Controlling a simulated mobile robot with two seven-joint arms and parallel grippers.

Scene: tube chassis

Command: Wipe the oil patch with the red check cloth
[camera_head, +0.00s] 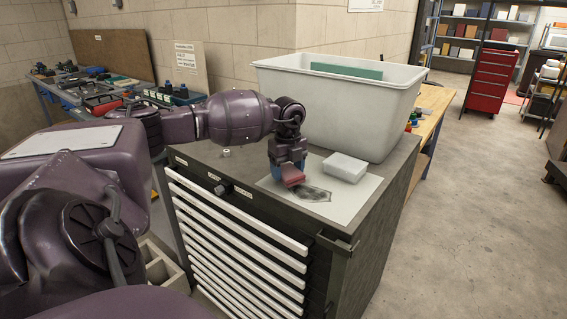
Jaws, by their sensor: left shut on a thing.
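My left gripper (289,170) reaches in from the left, pointing down over the dark cabinet top. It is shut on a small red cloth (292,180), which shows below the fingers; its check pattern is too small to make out. The oil patch (316,194) is a dark grey smear on a pale sheet (350,205) on the cabinet top. The cloth is at the left edge of the patch and hides part of it. I cannot tell whether the cloth touches the sheet. My right gripper is not in view.
A small white box (344,168) sits just right of my left gripper, at the sheet's back edge. A large white bin (345,115) stands behind on the drawer cabinet (240,235).

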